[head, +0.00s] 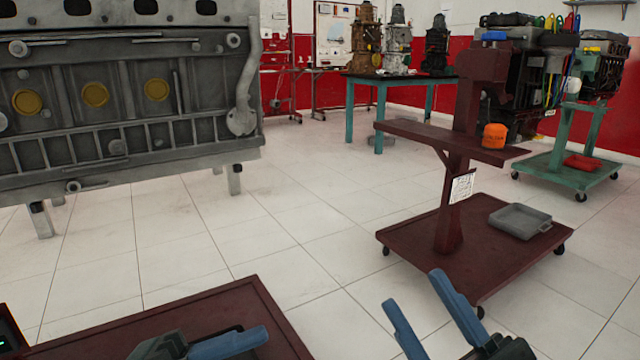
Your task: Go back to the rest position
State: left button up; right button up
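My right gripper (432,308) shows at the bottom right of the head view. Its two blue fingers are spread apart with nothing between them, in front of the white tiled floor. My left gripper (230,343) shows at the bottom, over a dark red surface. One blue finger is seen from the side, so its opening is hard to judge. Nothing is seen held in it.
A grey engine block (120,95) fills the upper left. A dark red wheeled stand (400,235) with a grey tray (520,220) and an orange container (494,136) stands at right. A dark red surface (262,305) lies at bottom left. Open floor (300,225) lies between.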

notch_tip(320, 180, down, 7)
jog(key=m+g+h+p, duration=0.2)
jog(key=m+h+p, duration=0.6)
jog(key=p, duration=0.1)
pick_arm(q)
jog(key=a+r+n+t+y+p, duration=0.3)
jog(key=n+y+p, duration=0.6)
jog(key=n+p, duration=0.4)
jog(key=s+a+r+n+t+y+p, duration=0.1)
jog(key=a+r+n+t+y+p, duration=0.2)
jog(key=n+p, duration=1)
notch_tip(320, 180, up, 3)
jog(key=a+y+p, duration=0.1)
jog(key=y+p, duration=0.4)
jog(key=p, duration=0.5)
jog(key=shift+s+a+r+n+y, duration=0.2)
jog(key=shift+s+a+n+y, duration=0.1)
jog(key=shift+y, duration=0.1)
pick_arm(e)
jog(key=s+d+r+m+g+h, duration=0.1)
jog(key=d+r+g+h, duration=0.1)
jog(key=r, duration=0.3)
jog(key=s+d+r+m+g+h, duration=0.1)
jog(key=d+r+m+g+h, duration=0.1)
jog(key=r+g, duration=0.3)
jog(key=shift+s+d+r+h, duration=0.15)
jog(key=shift+s+d+h, duration=0.2)
jog(key=shift+h, duration=0.55)
